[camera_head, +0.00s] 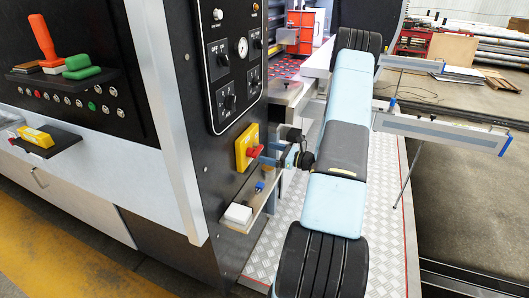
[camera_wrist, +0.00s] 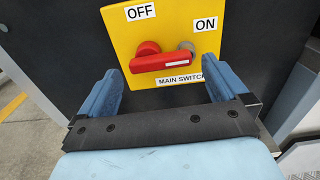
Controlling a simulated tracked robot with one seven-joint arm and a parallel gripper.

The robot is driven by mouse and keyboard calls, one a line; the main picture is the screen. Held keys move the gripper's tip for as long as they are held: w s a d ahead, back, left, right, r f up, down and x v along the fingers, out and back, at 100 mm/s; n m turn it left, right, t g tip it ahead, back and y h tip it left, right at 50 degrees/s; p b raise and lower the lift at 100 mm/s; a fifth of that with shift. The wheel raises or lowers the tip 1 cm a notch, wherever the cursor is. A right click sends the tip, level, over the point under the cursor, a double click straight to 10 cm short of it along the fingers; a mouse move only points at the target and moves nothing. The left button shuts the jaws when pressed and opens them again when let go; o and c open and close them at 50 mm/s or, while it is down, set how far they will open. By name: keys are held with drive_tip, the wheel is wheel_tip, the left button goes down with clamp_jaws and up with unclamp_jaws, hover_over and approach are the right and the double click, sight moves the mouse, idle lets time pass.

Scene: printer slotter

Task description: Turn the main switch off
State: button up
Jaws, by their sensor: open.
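The main switch is a yellow plate (camera_wrist: 125,35) with a red handle (camera_wrist: 165,62), on a dark panel in the wrist view. The plate carries an OFF label (camera_wrist: 140,12) at upper left, an ON label (camera_wrist: 206,24) at upper right and a MAIN SWITCH label below. The red bar lies nearly level, its white mark toward the right, under the ON side. My gripper (camera_wrist: 162,86) is open, its blue fingers apart on either side of the handle's lower area. Contact with the handle cannot be told. In the head view the yellow plate (camera_head: 241,158) is beside my gripper, which partly covers it.
A control panel with dials and a gauge (camera_head: 241,47) is above the switch. A small ledge with a white box (camera_head: 237,214) is below it. At left are red and green handles (camera_head: 82,72) and a yellow item (camera_head: 36,137). A metal tread floor (camera_head: 386,230) runs alongside.

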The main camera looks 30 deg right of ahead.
sight(260, 150)
drive_tip(key=shift+x, duration=1.6)
drive_tip(key=shift+c, duration=0.3)
drive_tip(key=c, duration=0.6)
drive_tip(key=shift+d, duration=0.2)
drive_tip(key=shift+c, duration=0.5)
drive_tip(key=shift+a, duration=0.1)
